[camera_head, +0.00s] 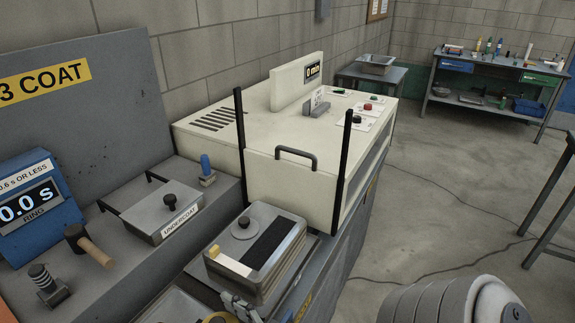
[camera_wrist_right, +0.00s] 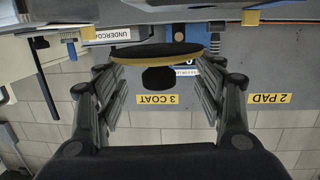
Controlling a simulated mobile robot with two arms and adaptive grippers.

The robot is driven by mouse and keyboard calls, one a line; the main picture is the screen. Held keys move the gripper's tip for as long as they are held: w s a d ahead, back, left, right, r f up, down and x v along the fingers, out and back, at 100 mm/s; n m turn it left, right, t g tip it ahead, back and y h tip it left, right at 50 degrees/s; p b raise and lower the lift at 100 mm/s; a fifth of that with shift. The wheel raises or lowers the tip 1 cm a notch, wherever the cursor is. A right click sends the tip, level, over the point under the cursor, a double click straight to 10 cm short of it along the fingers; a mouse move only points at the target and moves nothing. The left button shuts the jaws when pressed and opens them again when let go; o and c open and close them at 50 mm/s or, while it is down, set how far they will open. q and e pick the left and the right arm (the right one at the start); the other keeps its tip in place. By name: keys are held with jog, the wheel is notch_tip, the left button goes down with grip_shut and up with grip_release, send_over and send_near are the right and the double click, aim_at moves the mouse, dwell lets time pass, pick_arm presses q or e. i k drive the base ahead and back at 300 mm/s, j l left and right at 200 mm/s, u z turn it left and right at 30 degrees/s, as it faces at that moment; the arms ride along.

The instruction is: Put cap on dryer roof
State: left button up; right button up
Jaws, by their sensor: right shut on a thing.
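The dryer (camera_head: 290,185) is a cream box with a "0 min" display and a dark front handle; its flat roof (camera_head: 265,130) has bare room between the vent slots and the controls. My right gripper (camera_wrist_right: 160,78) is shut on the cap (camera_wrist_right: 155,50), a dark round disc with a yellow rim and a black knob, held by the knob between the fingers. In the head view the cap's yellow edge (camera_head: 219,318) shows at the bottom, beside the right gripper (camera_head: 242,307), low in front of the grey lidded box. Most of the cap is cut off there. My left gripper is not in view.
The grey box (camera_head: 250,240) with a round knob and the UNDERCOAT box (camera_head: 160,215) stand before the dryer. Two black upright posts (camera_head: 345,160) flank the dryer's front. A hammer (camera_head: 88,245) and blue timer (camera_head: 40,210) are at left.

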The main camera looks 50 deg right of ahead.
aim_at(326, 153)
jog(key=k+l, duration=0.1)
jog(key=l, duration=0.35)
jog(key=k+l+u, duration=0.1)
jog(key=l, duration=0.3)
jog(key=k+l, duration=0.1)
jog(key=l, duration=0.35)
